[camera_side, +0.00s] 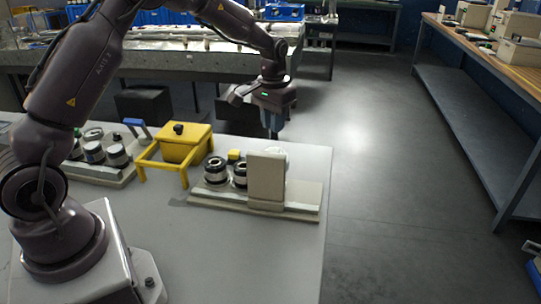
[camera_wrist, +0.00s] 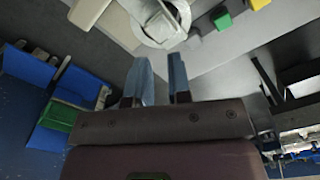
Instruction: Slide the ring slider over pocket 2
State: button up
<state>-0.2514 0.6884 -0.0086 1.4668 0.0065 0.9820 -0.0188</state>
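My gripper (camera_side: 273,122) hangs above and behind the beige upright block, near the table's far edge. In the wrist view its two blue-grey fingers (camera_wrist: 160,72) stand apart with nothing between them. A pale base plate (camera_side: 300,207) carries two black-and-silver round pieces (camera_side: 215,171) (camera_side: 240,175) and the beige block (camera_side: 266,180). A whitish round part shows partly behind the block; a round white part (camera_wrist: 160,22) lies ahead of the fingertips in the wrist view. I cannot tell which part is the ring slider or which place is pocket 2.
A yellow bin (camera_side: 183,146) with a black knob stands left of the plate. Farther left, another fixture (camera_side: 110,170) holds several round pieces, beside a blue handle (camera_side: 138,128). A small yellow block (camera_side: 234,155) sits behind the round pieces. The table's front right is clear.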

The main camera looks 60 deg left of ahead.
jog(key=o, duration=0.5)
jog(key=r, duration=0.1)
jog(key=d+r+m, duration=0.1)
jog(key=r, duration=0.1)
jog(key=s+d+r+m, duration=0.1)
jog(key=shift+d+r+t, duration=0.2)
jog(key=shift+d+t, duration=0.05)
jog(key=shift+t, duration=0.05)
jog(key=m, duration=1)
send_over(265, 154)
jog(key=shift+d+r, duration=0.1)
jog(key=shift+r, duration=0.05)
notch_tip(265, 154, down, 12)
jog(key=shift+r, duration=0.1)
grip_shut()
